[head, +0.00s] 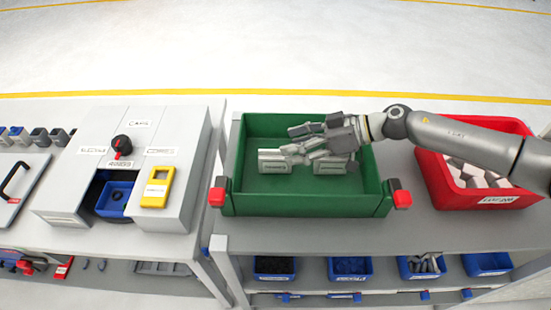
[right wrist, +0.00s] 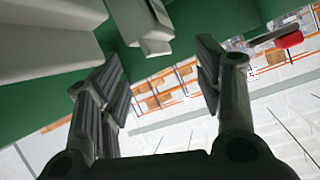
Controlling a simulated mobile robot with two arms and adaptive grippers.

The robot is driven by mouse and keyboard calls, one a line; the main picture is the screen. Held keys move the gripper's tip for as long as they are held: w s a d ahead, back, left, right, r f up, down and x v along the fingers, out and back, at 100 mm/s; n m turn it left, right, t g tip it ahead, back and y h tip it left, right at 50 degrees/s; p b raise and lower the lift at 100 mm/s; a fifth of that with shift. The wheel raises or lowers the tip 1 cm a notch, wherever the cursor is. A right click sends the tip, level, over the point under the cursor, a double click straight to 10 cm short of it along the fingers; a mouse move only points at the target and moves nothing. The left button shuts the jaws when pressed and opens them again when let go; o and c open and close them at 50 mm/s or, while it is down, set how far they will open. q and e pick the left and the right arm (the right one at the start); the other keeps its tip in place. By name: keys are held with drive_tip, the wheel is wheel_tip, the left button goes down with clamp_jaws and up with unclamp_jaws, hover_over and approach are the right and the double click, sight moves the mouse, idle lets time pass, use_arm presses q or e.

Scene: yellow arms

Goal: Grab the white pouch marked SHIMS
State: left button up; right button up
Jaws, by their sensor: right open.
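My right gripper (head: 298,140) reaches in from the right over the tray, just behind these pouches in the picture, and partly covers the tray's middle. In the right wrist view its fingers (right wrist: 160,75) are spread with nothing between them. My left gripper is not in view.
A red bin (head: 484,202) with several white pouches stands right of the tray. A grey cabinet (head: 185,190) with a black knob and a yellow device (head: 157,187) stands left. Red-tipped clips (head: 401,199) sit at the tray's front corners. Small blue bins (head: 350,268) fill the shelf below.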

sight(276, 150)
drive_tip(key=p+x, duration=0.1)
drive_tip(key=x, duration=0.2)
drive_tip(key=shift+w+a+f, duration=0.15)
drive_tip(key=shift+w+f, duration=0.05)
drive_tip(key=shift+f, duration=0.05)
drive_tip(key=shift+x, duration=1.1)
drive_tip(key=shift+f, duration=0.1)
drive_tip(key=c, duration=0.8)
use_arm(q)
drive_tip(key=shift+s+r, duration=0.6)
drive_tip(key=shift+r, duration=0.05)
use_arm(e)
drive_tip(key=c, duration=0.4)
